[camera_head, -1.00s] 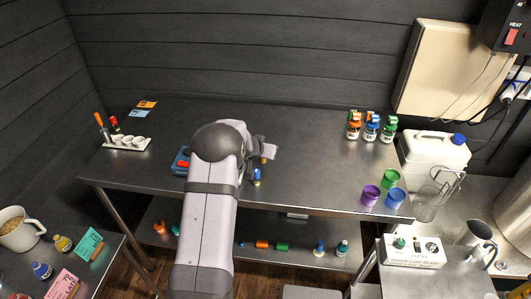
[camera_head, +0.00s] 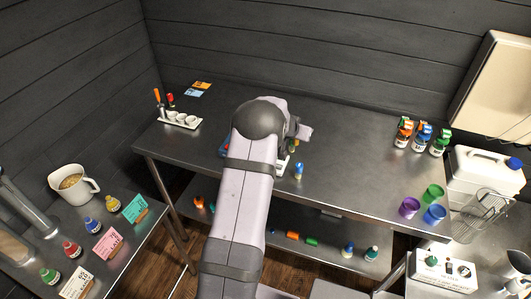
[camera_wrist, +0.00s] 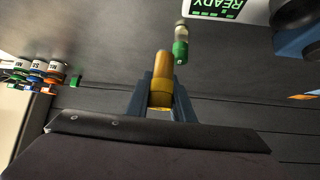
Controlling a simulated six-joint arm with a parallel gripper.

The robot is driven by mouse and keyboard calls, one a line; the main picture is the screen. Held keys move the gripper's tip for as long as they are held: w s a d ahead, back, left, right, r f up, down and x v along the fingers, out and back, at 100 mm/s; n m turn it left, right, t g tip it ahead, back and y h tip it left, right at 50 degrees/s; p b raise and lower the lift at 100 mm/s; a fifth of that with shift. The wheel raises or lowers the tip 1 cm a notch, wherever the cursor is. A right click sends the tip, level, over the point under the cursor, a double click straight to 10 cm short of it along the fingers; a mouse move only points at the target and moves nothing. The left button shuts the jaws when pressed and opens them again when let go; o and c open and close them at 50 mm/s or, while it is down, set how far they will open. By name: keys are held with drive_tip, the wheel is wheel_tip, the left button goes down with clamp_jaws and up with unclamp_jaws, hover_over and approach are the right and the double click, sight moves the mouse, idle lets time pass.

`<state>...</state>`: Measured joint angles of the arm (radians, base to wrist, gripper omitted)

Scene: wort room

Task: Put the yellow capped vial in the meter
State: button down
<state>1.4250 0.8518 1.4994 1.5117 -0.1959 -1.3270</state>
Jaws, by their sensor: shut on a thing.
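My gripper (camera_wrist: 160,96) is shut on the yellow capped vial (camera_wrist: 161,70), which sits between its fingers in the wrist view. In the head view my gripper (camera_head: 293,148) is over the middle of the steel table, and my arm largely hides it. The meter's lit screen (camera_wrist: 214,8) reads READY at the top of the wrist view, apart from the held vial. A blue edge, likely the meter (camera_head: 222,149), shows beside my arm; the rest is hidden. A green capped vial (camera_wrist: 180,50) is beyond the held one.
A blue capped vial (camera_head: 298,170) stands near the table's front edge, close to my gripper. Several capped bottles (camera_head: 422,136) and coloured cups (camera_head: 410,207) are at the right.

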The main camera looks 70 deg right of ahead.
drive_tip(key=w+b, duration=0.1)
drive_tip(key=w, duration=0.6)
drive_tip(key=w+n+t+b, duration=0.1)
drive_tip(key=w+b, duration=0.1)
drive_tip(key=w, duration=0.5)
drive_tip(key=w+a+r+n+b, duration=0.1)
drive_tip(key=w+b, duration=0.1)
drive_tip(key=w, duration=0.5)
drive_tip(key=shift+w+t, duration=0.1)
drive_tip(key=shift+t, duration=0.3)
drive_tip(key=shift+w+r+m+g+b, duration=0.3)
drive_tip(key=shift+w+r, duration=0.7)
drive_tip(key=shift+w, duration=0.05)
drive_tip(key=s+a+r+m+g+y, duration=0.1)
drive_tip(key=s+a+m+g, duration=0.15)
drive_tip(key=s, duration=0.35)
drive_tip(key=s+a+r+m+g+y, duration=0.1)
drive_tip(key=s+a+m+g, duration=0.15)
drive_tip(key=s+m, duration=0.2)
drive_tip(key=shift+s+d+f+p, duration=0.15)
drive_tip(key=shift+f+p, duration=0.2)
drive_tip(key=shift+f, duration=2.2)
drive_tip(key=shift+s+d+f+p, duration=0.15)
drive_tip(key=shift+f+p, duration=0.2)
drive_tip(key=shift+f, duration=2.2)
drive_tip(key=shift+w+f, duration=0.1)
drive_tip(key=shift+f, duration=0.2)
drive_tip(key=c, duration=1.5)
unclamp_jaws()
drive_tip(key=shift+c, duration=0.2)
